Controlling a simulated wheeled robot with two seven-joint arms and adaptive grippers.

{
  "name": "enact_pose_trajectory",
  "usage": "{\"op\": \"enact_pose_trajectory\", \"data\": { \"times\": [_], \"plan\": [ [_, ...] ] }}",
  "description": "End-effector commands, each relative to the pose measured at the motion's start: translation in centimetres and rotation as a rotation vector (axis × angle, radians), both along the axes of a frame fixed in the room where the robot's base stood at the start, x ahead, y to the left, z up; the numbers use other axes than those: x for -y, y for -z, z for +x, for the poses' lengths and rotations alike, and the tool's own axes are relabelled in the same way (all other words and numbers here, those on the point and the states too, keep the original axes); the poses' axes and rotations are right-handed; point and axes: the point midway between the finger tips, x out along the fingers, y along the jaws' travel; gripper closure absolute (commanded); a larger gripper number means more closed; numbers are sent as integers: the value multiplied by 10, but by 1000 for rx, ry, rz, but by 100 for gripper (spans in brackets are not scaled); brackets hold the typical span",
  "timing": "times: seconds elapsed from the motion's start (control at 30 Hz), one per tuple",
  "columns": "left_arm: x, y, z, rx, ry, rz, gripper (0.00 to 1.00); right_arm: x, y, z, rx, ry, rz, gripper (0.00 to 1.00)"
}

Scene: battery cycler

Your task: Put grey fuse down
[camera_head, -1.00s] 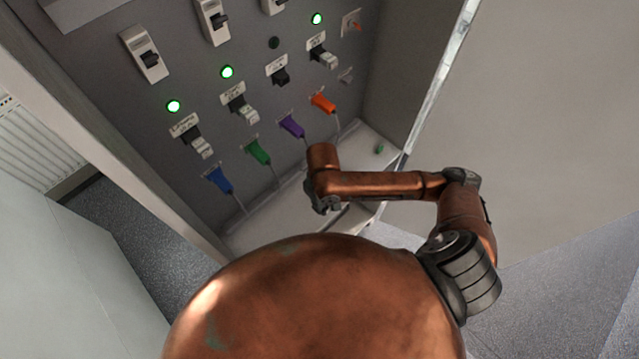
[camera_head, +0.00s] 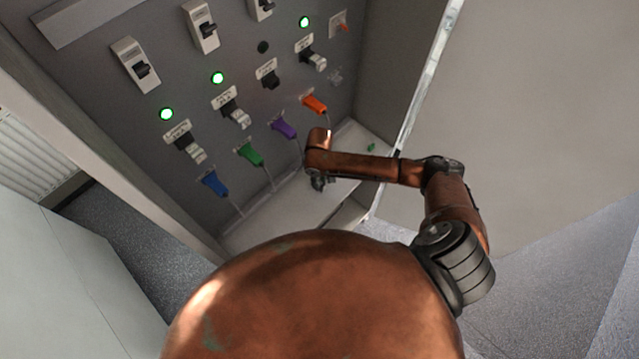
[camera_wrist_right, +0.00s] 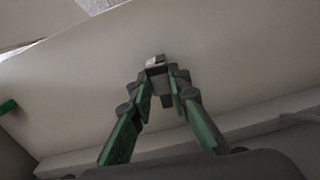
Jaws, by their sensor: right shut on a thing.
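My right gripper (camera_head: 318,183) hangs over the light shelf (camera_head: 268,217) at the foot of the cabinet panel. In the right wrist view its two green-and-dark fingers (camera_wrist_right: 160,82) are closed together on the small grey fuse (camera_wrist_right: 155,61). The fuse's pale end sticks out beyond the fingertips, over the plain light shelf surface. Whether it touches the shelf I cannot tell. In the head view the fuse is hidden by the gripper. My left gripper is in neither view.
A small green piece (camera_head: 371,147) lies on the shelf to the right; a green piece also shows at the left edge of the wrist view (camera_wrist_right: 7,106). Blue (camera_head: 214,184), green (camera_head: 250,154), purple (camera_head: 284,128) and orange (camera_head: 314,104) plugs with cables project above the shelf. The open door (camera_head: 520,110) stands at right.

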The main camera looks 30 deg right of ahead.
Motion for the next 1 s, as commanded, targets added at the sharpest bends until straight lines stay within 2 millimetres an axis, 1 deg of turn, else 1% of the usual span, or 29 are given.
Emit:
{"op": "enact_pose_trajectory", "data": {
  "times": [0.03, 0.13, 0.5, 0.53, 0.7, 0.77, 1.0],
  "plan": [
    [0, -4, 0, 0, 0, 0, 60, 0, 5, 0, -1, 1, 1, 100],
    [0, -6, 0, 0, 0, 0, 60, 0, 13, 0, 1, 0, 0, 100],
    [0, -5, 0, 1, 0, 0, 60, 0, 18, 0, 1, 0, 0, 100],
    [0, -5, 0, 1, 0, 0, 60, 0, 18, 0, 1, -1, 0, 82],
    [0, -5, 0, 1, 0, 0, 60, 0, 18, 0, 1, 0, 0, 70],
    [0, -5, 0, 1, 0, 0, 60, 0, 18, 0, 1, 0, 0, 66],
    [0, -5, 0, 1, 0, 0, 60, 0, 17, 0, 1, 0, 0, 66]
  ]
}}
